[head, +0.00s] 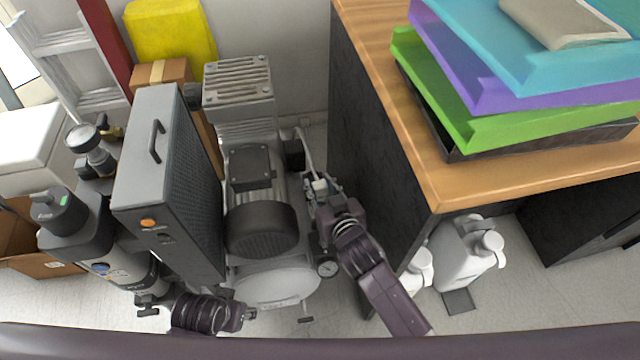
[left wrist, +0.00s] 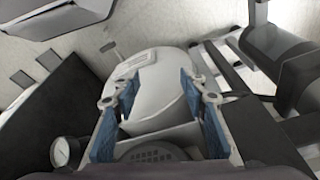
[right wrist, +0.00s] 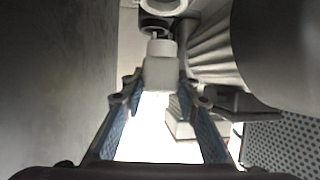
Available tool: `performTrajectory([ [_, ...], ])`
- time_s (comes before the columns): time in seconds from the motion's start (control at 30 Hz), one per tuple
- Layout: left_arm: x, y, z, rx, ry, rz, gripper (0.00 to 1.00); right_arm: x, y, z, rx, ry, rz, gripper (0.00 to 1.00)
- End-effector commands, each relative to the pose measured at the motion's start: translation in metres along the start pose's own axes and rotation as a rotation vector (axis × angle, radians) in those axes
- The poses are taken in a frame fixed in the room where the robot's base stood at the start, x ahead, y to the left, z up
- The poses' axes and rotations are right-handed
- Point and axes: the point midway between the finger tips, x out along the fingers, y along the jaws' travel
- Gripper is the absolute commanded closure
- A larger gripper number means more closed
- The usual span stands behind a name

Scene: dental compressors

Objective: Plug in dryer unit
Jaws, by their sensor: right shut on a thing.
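My right gripper (head: 325,192) is shut on a white plug (right wrist: 160,68), beside the compressor (head: 268,258). In the right wrist view the plug sits at the fingertips, its pins pointing at a dark round fitting (right wrist: 158,22) right in front; I cannot tell whether the pins have entered it. The plug shows small in the head view (head: 319,185). The dryer unit seems to be the tall grey box (head: 148,190) with a handle and orange button, left of the compressor. My left gripper (head: 243,314) is low at the compressor's front; its fingers are apart and empty in the left wrist view (left wrist: 155,100).
A wooden desk (head: 440,185) with stacked coloured trays (head: 480,125) stands close on the right of my right arm. White jugs (head: 468,258) stand under it. Black filter canisters (head: 85,235) stand left of the grey box. A pressure gauge (head: 328,269) is near my right arm.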

Motion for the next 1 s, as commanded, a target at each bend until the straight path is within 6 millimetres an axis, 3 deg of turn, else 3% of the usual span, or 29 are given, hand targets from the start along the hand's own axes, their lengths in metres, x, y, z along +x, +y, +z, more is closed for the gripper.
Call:
performTrajectory([
  [0.7,-0.083,-0.004,-0.016,-0.006,0.048,-0.008,0.6,0.011,0.0,0.026,-0.001,0.001,0.0,0.96],
  [1.0,-0.106,-0.005,-0.015,-0.008,0.057,-0.01,0.6,0.013,0.0,0.032,-0.001,0.001,0.0,0.96],
])
